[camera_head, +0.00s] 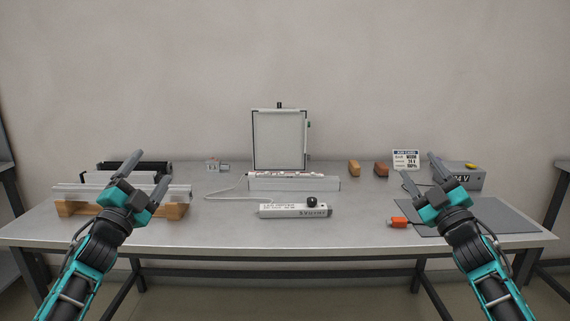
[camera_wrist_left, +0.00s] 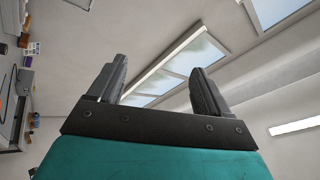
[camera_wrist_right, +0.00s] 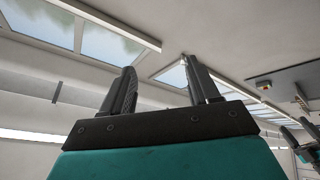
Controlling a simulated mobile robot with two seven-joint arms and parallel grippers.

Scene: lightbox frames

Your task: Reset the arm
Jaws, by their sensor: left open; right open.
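My left gripper (camera_head: 142,178) is open and empty, raised in front of the left part of the table in the head view. Its two spread fingers (camera_wrist_left: 155,85) also show in the left wrist view, with only windows and ceiling behind them. My right gripper (camera_head: 420,180) is open and empty, raised in front of the right part of the table. Its fingers (camera_wrist_right: 160,88) show apart in the right wrist view, against ceiling and windows. Neither gripper touches any object that I can see. Both forearms point up and forward, roughly mirrored.
The front middle is clear.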

